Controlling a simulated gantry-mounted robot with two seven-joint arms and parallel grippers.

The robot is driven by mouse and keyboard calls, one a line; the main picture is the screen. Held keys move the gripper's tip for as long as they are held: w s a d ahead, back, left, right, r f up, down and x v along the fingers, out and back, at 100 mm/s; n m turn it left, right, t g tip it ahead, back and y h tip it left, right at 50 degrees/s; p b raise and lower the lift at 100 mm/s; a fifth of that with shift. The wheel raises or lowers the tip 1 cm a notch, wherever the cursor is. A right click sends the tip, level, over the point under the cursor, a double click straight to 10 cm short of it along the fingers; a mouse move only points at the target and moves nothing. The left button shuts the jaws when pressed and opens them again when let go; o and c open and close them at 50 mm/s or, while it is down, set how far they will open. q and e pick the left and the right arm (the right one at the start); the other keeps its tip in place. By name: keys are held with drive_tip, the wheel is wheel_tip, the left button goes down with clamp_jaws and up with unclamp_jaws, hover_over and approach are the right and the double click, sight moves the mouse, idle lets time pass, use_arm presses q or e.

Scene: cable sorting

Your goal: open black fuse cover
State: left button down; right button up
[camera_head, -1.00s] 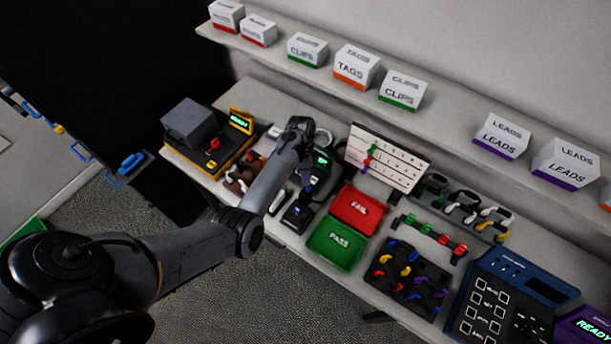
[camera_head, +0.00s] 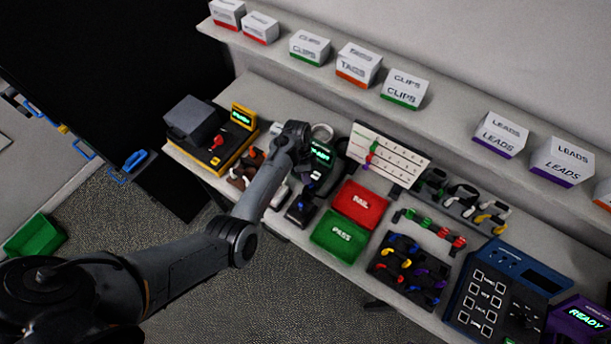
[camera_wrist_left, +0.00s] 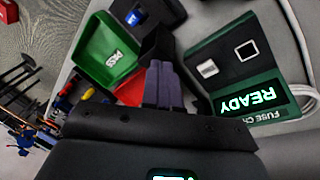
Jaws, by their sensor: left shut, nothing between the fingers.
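A dark green fuse checker (camera_wrist_left: 238,62) with a lit READY screen lies right of my fingers in the wrist view. Its top shows two pale square fittings. It is partly hidden behind my left arm in the head view, where its green screen (camera_head: 321,153) shows. A small black unit with a blue screen (camera_wrist_left: 145,14) stands at the top of the wrist view. I cannot tell which black part is the fuse cover. My left gripper (camera_wrist_left: 164,84) is shut and empty, above the bench between the checker and the trays. My right gripper is not in view.
A red FAIL tray (camera_head: 360,204) and a green PASS tray (camera_head: 338,237) sit right of my left arm. A board with clips (camera_head: 388,157) stands behind. A cable rack (camera_head: 408,273) and a blue tester (camera_head: 507,296) lie further right. A shelf (camera_head: 450,113) runs above the bench.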

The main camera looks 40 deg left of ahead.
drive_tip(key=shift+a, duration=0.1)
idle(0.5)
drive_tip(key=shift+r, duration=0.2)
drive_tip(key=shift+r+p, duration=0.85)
drive_tip(key=shift+p, duration=0.15)
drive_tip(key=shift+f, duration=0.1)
